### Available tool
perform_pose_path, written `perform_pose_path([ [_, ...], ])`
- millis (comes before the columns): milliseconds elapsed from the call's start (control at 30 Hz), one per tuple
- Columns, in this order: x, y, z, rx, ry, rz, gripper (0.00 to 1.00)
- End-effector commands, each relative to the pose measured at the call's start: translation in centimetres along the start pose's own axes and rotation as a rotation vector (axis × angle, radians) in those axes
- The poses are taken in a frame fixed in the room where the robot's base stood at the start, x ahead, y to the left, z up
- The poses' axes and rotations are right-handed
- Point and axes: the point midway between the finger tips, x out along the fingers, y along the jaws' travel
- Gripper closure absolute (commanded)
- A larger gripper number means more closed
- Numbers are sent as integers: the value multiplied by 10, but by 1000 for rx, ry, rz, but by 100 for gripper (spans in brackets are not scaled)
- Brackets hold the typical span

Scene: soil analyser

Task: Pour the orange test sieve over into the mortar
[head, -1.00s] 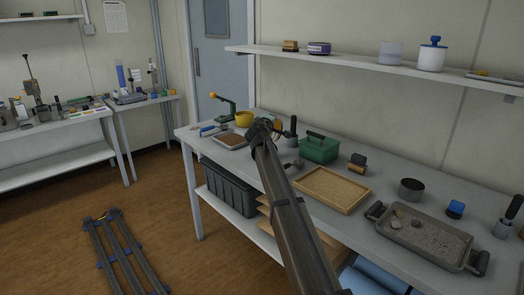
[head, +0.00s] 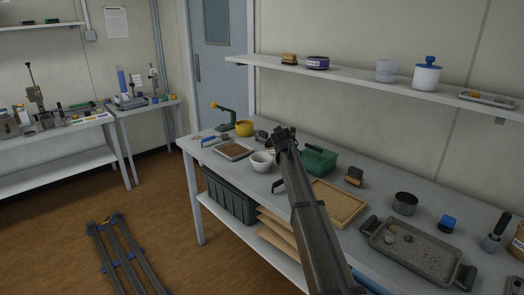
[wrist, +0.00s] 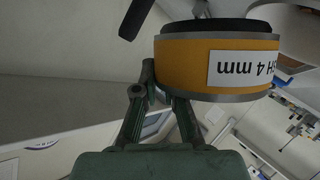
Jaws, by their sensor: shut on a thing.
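The orange test sieve (wrist: 190,66), with steel rims and a white label reading 4 mm upside down, is in the wrist view. My gripper (wrist: 178,95) is shut on it; the exact contact is partly hidden. The white mortar (head: 262,162) stands on the bench just left of my gripper in that view. A pale curved shape at the top right of the wrist view may be the mortar. I cannot see the sieve's contents.
A green box (head: 319,161), wooden tray (head: 338,203) and grey pan (head: 412,249) stand to the right. A wall shelf (head: 370,72) runs above the bench.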

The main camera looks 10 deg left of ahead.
Motion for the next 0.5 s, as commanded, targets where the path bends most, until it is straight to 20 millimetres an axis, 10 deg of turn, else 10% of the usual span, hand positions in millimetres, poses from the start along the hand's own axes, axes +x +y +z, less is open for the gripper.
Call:
perform_pose_path([
  [500,11,-5,24,324,3,-144,100],
])
